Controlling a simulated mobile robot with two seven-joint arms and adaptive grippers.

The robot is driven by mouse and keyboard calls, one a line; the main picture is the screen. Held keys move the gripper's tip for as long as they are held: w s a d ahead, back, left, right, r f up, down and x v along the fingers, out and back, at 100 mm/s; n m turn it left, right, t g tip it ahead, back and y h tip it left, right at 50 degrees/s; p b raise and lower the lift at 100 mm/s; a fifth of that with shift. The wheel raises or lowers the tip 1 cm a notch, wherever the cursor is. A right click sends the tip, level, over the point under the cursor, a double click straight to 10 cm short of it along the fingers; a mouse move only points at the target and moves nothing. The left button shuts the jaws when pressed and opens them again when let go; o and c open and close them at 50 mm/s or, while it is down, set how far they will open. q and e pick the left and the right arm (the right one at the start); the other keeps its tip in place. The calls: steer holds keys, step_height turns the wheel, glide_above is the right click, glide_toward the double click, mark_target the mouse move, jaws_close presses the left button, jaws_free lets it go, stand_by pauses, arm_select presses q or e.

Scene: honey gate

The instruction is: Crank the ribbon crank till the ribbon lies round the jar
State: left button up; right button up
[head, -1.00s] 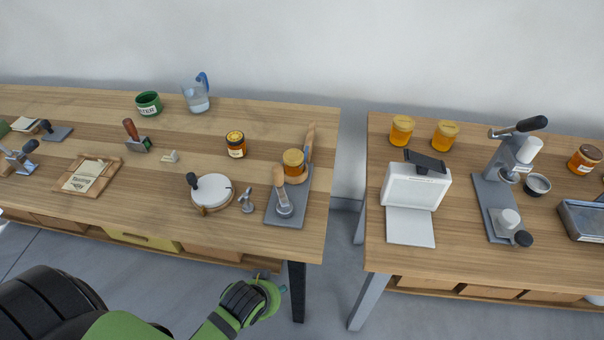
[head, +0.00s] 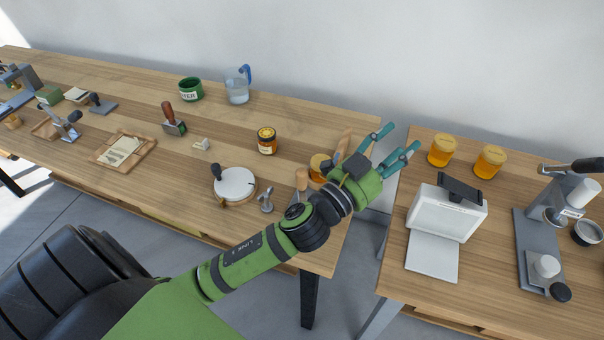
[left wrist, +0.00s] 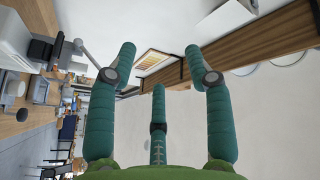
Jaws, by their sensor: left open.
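A grey-based device near the right end of the left table holds a honey jar (head: 317,164) and has an upright wooden handle (head: 302,179); it looks like the ribbon crank. My left arm crosses in front of it and hides most of its base. I cannot make out a ribbon on the jar. My left gripper (head: 397,146) is open and empty, in the air past the device toward the gap between the tables. In the left wrist view its teal fingers (left wrist: 160,70) are spread with nothing between them. My right gripper is not in view.
A white disc with a black knob (head: 236,184) and a small metal piece (head: 266,199) stand left of the device. A labelled honey jar (head: 267,141) stands behind. On the right table are a white box-like device (head: 447,212) and two honey jars (head: 441,150).

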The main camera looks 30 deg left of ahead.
arm_select(q)
steer(key=s+d+r+m+g+h, duration=0.2)
steer(key=d+r+m+g+h, duration=0.3)
steer(key=d+m+h, duration=0.45)
steer(key=m+g+y, duration=1.1)
steer(key=g+y, duration=0.4)
glide_above(302, 170)
step_height(302, 170, down, 15)
steer(key=shift+r, duration=0.1)
steer(key=shift+a+f, duration=0.2)
step_height(302, 170, down, 6)
steer(key=shift+d+f+p, duration=0.1)
steer(key=shift+f+p, duration=0.15)
steer(key=shift+p, duration=0.75)
jaws_close()
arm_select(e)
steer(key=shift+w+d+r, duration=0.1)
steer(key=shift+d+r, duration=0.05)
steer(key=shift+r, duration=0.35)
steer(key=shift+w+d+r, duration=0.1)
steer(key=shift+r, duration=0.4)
